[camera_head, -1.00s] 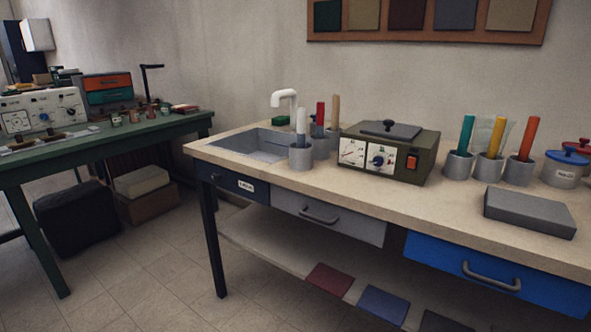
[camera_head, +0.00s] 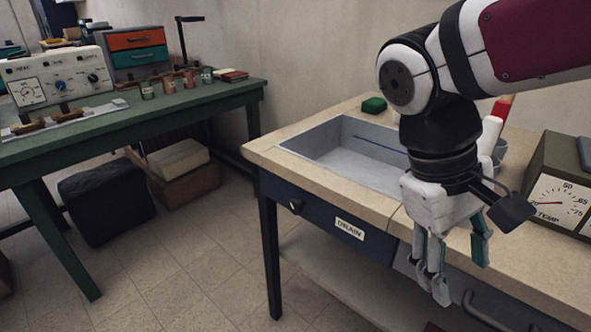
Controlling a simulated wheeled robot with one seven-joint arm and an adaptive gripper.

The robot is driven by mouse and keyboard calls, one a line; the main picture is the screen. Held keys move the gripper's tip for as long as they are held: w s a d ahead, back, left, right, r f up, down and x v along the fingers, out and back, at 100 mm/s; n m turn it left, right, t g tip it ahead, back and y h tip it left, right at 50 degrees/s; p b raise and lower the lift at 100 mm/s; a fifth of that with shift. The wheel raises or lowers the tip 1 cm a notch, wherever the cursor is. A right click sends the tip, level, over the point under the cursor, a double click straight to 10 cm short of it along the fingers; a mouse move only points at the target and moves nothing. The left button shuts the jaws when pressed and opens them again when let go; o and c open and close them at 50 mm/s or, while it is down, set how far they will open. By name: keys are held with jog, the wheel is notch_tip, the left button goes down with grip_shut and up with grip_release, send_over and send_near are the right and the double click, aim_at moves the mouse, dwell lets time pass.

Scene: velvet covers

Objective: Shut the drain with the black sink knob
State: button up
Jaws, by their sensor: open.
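The black sink knob (camera_head: 296,206) sits on the dark blue front panel under the sink, left of a white label reading DRAIN (camera_head: 350,229). The grey sink (camera_head: 355,163) is set into the beige bench top; its drain opening cannot be made out. My gripper (camera_head: 455,277) hangs in front of the bench with its fingers pointing down, to the right of the knob and the label. Its fingers are apart and nothing shows between them. The faucet is hidden behind my arm.
A green block (camera_head: 374,104) lies at the sink's back corner. An olive box with a dial (camera_head: 556,200) stands at the right. A drawer handle (camera_head: 487,312) juts out below my gripper. A green table (camera_head: 160,110) stands at the left, with bare floor between it and the bench.

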jog(key=w+a+f+n+t+h, duration=0.1)
jog(key=w+a+f+n+h, duration=0.2)
jog(key=w+a, duration=0.45)
jog(key=n+t+h+b, duration=0.4)
jog(key=n+t+b, duration=0.1)
jog(key=n+t, duration=0.95)
send_near(294, 209)
jog(key=shift+m, duration=0.25)
jog(key=b+x, duration=0.3)
jog(key=x, duration=0.5)
jog(key=shift+w+d+b, duration=0.2)
jog(key=shift+w+b, duration=0.1)
jog(key=shift+w, duration=0.1)
jog(key=c, duration=1.2)
